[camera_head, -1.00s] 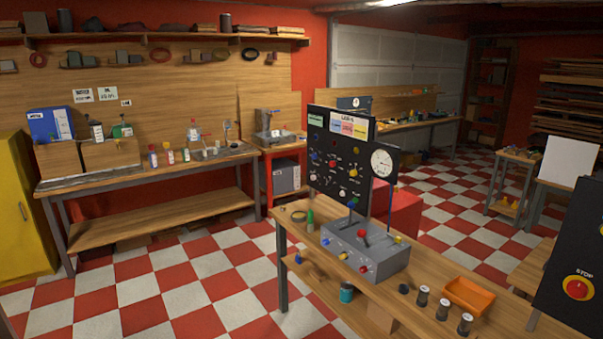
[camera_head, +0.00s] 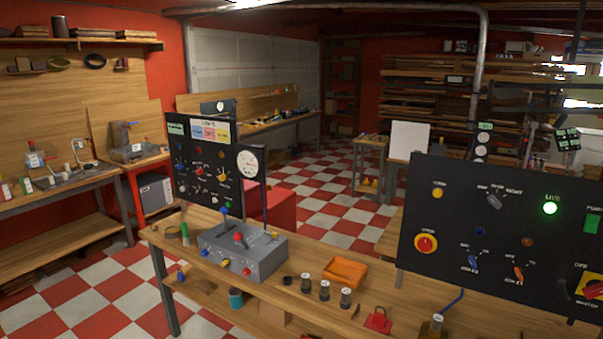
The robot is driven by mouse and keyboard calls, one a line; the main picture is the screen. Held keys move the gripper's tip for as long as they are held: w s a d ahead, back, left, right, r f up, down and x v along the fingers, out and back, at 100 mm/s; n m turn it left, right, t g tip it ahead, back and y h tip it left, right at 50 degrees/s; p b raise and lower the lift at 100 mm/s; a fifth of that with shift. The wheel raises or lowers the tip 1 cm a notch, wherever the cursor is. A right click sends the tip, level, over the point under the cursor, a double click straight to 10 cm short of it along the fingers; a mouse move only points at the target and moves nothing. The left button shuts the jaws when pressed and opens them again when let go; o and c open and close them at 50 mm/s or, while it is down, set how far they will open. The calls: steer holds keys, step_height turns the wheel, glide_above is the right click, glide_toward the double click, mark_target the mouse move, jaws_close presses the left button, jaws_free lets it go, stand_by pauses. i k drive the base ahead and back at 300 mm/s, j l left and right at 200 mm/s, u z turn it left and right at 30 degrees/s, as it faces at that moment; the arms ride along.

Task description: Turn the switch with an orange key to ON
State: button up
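A black control panel (camera_head: 450,215) stands at the right on the workbench. Low on it is a switch with an orange handle or key (camera_head: 519,272); small labels sit above and below it, too blurred to read surely. A similar blue switch (camera_head: 473,262) is to its left. I cannot tell which position the orange one is set to. My gripper is not in view.
The panel also has a red stop button (camera_head: 426,244) on yellow, a lit green lamp (camera_head: 550,208) and a red rotary switch (camera_head: 594,290). A grey control box (camera_head: 243,250), an orange tray (camera_head: 345,272) and a second black panel (camera_head: 214,168) are to the left.

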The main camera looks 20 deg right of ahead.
mark_target(518, 270)
steer(key=z, duration=2.1)
